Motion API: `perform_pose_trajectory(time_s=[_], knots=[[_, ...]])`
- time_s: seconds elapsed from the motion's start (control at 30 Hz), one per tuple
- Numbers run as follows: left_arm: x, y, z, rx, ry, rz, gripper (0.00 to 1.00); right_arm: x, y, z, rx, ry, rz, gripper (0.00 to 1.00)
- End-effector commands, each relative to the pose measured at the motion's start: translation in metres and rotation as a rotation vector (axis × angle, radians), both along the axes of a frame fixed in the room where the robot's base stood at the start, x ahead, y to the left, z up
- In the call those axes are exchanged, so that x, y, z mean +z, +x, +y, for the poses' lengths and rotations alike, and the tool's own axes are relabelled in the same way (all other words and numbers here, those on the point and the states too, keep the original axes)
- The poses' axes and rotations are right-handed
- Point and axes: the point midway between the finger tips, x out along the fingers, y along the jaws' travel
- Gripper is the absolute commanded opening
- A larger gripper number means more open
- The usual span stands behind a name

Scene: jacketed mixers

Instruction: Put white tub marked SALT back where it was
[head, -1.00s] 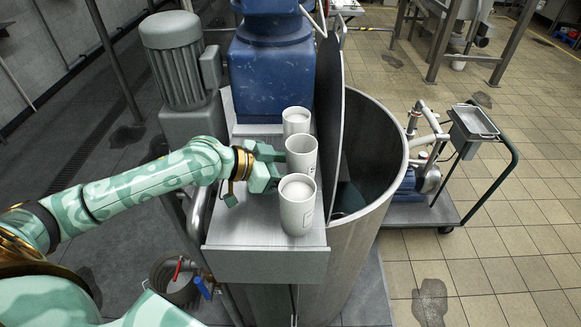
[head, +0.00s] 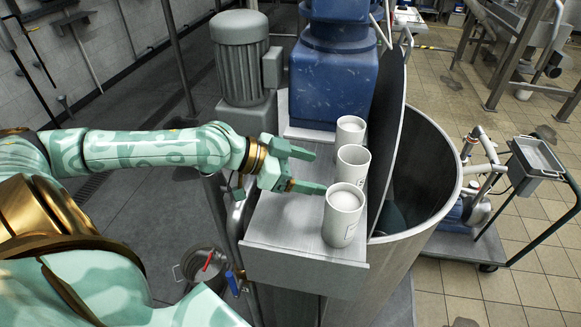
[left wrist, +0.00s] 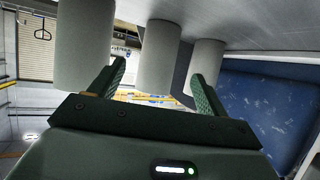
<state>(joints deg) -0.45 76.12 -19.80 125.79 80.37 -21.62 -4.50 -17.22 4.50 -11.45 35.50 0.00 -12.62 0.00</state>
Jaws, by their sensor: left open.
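Three white tubs stand upright in a row on a grey metal ledge (head: 290,235): a front tub (head: 341,222), a middle tub (head: 352,168) and a back tub (head: 349,137). The front and back tubs show pale contents; the middle tub looks hollow inside. Their markings are too small to read, so I cannot tell which is SALT. My left gripper (head: 317,172) is open and empty, left of the middle tub, fingers pointing at the row. In the left wrist view, the middle tub (left wrist: 160,50) shows beyond and between the open fingers. My right gripper is not in view.
A blue machine housing (head: 333,75) and a grey motor (head: 240,55) stand behind the ledge. An open steel vessel (head: 425,240) with a raised lid adjoins its right side. A cart (head: 490,250) stands further right. A metal pail (head: 205,268) is below left.

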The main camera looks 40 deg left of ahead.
Motion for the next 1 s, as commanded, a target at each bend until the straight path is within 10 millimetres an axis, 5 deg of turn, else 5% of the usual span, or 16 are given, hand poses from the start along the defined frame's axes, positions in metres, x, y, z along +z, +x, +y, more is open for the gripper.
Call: perform_pose_trajectory(time_s=[0.33,1.0], knots=[[0.019,-0.025,0.025,0.005,0.010,0.003,0.77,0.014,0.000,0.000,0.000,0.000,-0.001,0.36],[0.022,-0.031,0.027,-0.003,-0.001,0.000,0.77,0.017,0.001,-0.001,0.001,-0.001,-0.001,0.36]])
